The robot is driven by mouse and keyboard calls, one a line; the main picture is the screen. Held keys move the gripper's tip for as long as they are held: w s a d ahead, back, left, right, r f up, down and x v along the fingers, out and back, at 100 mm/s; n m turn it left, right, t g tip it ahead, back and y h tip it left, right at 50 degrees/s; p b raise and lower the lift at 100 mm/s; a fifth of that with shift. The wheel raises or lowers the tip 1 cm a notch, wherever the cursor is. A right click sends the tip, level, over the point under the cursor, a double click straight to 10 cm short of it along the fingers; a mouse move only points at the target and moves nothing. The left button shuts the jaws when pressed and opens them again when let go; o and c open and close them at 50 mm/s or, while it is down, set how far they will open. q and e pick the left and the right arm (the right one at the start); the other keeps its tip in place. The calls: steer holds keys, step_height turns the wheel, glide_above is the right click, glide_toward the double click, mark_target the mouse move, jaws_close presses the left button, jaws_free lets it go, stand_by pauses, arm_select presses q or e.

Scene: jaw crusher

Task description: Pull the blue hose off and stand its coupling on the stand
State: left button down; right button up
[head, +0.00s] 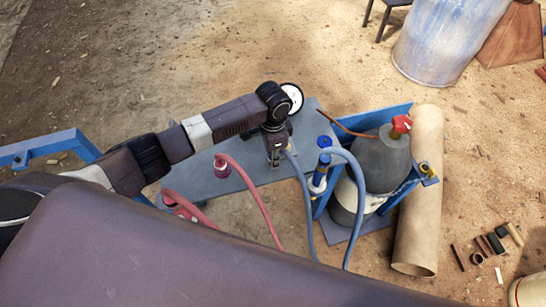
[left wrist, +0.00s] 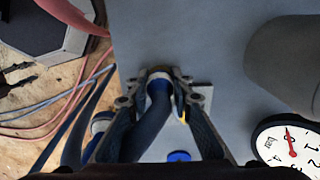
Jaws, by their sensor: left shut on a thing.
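My left gripper (head: 275,158) is over the grey-blue bench plate (head: 215,183) in the head view. In the left wrist view its two fingers (left wrist: 160,97) are shut on the end of a blue hose (left wrist: 146,125), at its coupling (left wrist: 159,78). A blue hose (head: 300,183) runs down from the gripper in the head view. A pale square plate (left wrist: 203,97) lies under the fingers; I cannot tell whether the coupling touches it. A second blue hose (head: 356,180) arcs from a blue upright fitting (head: 321,172). My right gripper is not in view.
A red hose (head: 252,185) with a dark red coupling (head: 222,166) is left of the gripper. A white dial gauge (head: 293,97) is close behind it. A grey gas cylinder (head: 385,163) with a red valve (head: 401,125) and a tan tube (head: 421,190) stand right.

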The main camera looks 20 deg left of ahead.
arm_select(q)
steer(key=shift+f+p, duration=0.15)
steer(key=shift+p, duration=0.15)
stand_by(0.5)
steer(key=c, duration=1.6)
jaws_free()
step_height(320, 180, up, 12)
steer(key=shift+r, duration=0.1)
